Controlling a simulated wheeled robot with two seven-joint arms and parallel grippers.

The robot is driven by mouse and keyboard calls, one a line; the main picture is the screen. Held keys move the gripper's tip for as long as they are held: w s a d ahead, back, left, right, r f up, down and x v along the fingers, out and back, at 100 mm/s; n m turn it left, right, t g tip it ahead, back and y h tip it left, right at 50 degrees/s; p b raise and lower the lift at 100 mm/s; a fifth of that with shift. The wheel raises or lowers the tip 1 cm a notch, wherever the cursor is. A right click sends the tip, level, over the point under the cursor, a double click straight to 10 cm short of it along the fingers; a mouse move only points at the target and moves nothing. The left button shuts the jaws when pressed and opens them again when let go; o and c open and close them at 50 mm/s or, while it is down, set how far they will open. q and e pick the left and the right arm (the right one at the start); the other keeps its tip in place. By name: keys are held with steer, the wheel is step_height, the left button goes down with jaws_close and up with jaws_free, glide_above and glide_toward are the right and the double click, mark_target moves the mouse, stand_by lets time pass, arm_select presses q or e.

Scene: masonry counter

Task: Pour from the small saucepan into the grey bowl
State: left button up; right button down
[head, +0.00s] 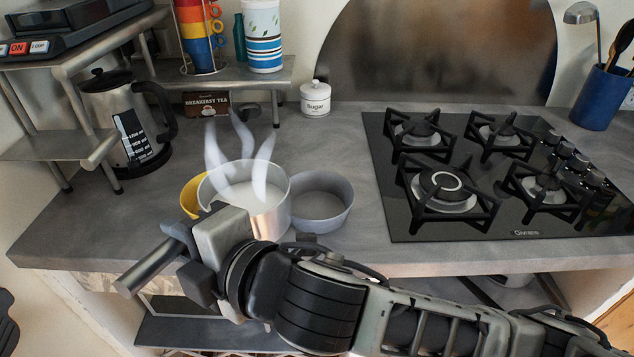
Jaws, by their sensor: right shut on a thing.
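The small saucepan (272,220) is a shiny metal pan with pale liquid in it, and white steam rises from it. It looks upright at the front of the counter. My right gripper (195,245) is shut on the saucepan's handle (150,268), whose free end sticks out to the lower left. The grey bowl (322,205) is just right of the saucepan, and its visible inside looks empty. I cannot tell whether the two touch, or whether the pan is lifted. My left gripper does not show.
A yellow bowl (188,197) is partly hidden behind the saucepan's left side. A black gas hob (390,205) lies to the right. A kettle (130,125), a sugar jar (315,100) and a tea box (205,105) stand further back. The counter's front left is clear.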

steer(key=shift+s+r, duration=0.2)
steer(key=shift+r, duration=0.05)
steer(key=shift+d+r, duration=0.15)
steer(key=shift+r, duration=0.05)
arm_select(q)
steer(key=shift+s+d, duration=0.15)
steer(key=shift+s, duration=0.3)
arm_select(e)
steer(key=w+d+r+m+y, duration=0.1)
steer(key=w+d+r+m, duration=0.2)
steer(key=r, duration=0.3)
steer(key=shift+w+d+y, duration=0.3)
steer(key=shift+d+y, duration=0.1)
steer(key=shift+d, duration=0.3)
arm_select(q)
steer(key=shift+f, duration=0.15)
arm_select(e)
steer(key=shift+w+d, duration=0.1)
arm_select(q)
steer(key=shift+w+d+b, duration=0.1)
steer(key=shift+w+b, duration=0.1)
steer(key=shift+b, duration=0.3)
arm_select(e)
steer(key=shift+w+d+r+m, duration=0.2)
steer(key=shift+w+d+m, duration=0.35)
steer(key=shift+d, duration=0.1)
